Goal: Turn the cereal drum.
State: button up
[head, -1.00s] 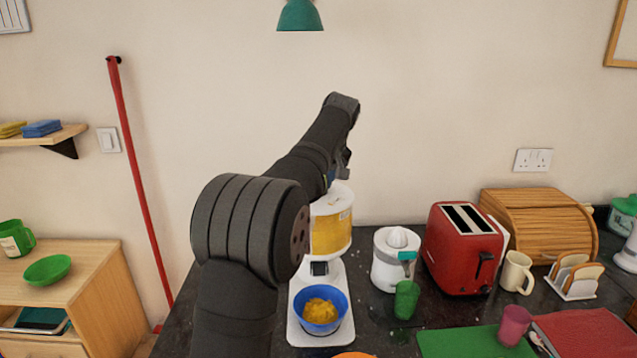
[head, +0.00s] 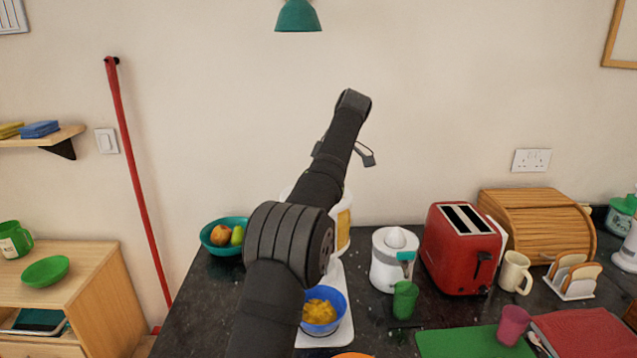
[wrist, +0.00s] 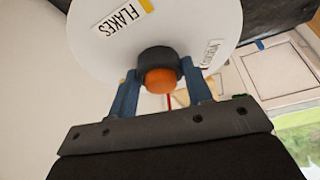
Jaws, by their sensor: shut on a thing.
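The cereal drum (wrist: 200,20) fills the top of the wrist view as a white round face with a "FLAKES" label and a second label too tilted to read. A dark knob with an orange end (wrist: 160,80) stands out from its centre. My gripper (wrist: 158,72) has its two blue fingers on either side of the knob and is shut on it. In the head view the drum (head: 344,230) is mostly behind my arm, with a yellow strip showing. The blue bowl (head: 342,303) with yellow flakes (head: 319,311) sits below it on the white base (head: 338,334).
A teal fruit bowl (head: 214,247) stands left of my arm. A white juicer (head: 390,268), green cup (head: 405,299) and red toaster (head: 460,250) stand to the right. A green board (head: 460,343) lies at the front.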

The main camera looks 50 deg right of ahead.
jog(key=shift+n, duration=0.4)
jog(key=shift+r, duration=0.1)
jog(key=o, duration=1.4)
jog(key=shift+c, duration=0.2)
